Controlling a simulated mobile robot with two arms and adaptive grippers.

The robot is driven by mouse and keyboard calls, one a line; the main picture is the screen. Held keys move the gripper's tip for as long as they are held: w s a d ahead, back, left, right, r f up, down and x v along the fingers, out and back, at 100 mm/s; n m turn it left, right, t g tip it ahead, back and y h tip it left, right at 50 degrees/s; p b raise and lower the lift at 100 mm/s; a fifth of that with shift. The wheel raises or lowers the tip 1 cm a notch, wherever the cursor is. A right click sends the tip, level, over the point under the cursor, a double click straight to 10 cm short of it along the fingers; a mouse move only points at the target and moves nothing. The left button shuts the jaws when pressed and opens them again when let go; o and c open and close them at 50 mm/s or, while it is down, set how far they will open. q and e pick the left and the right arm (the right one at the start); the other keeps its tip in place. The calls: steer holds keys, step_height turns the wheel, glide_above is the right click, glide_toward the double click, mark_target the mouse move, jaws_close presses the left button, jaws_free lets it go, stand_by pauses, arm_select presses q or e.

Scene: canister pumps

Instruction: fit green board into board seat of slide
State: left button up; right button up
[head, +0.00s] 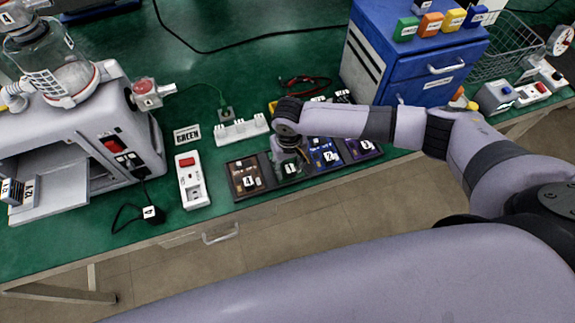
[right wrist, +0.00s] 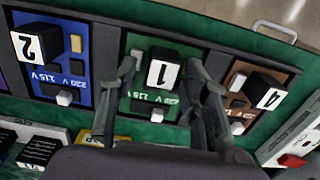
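The green board (right wrist: 150,98), with a black block labelled 1, lies in a dark tray (head: 240,194) between the brown board (head: 245,176) and the blue board (head: 323,153). In the head view, my right gripper (head: 289,152) is above the green board (head: 290,170) and partly covers it. In the right wrist view, my right gripper (right wrist: 163,70) is open, with its fingers apart on either side of the block. Contact cannot be told. The grey slide (head: 62,192) sticks out of the machine at the left; its board seat is not clear. My left gripper is not in view.
The grey machine (head: 120,115) stands at the left. A blue cabinet (head: 410,50) stands behind the tray. The table's front edge is close to the tray.

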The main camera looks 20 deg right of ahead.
jaws_close()
stand_by(0.3)
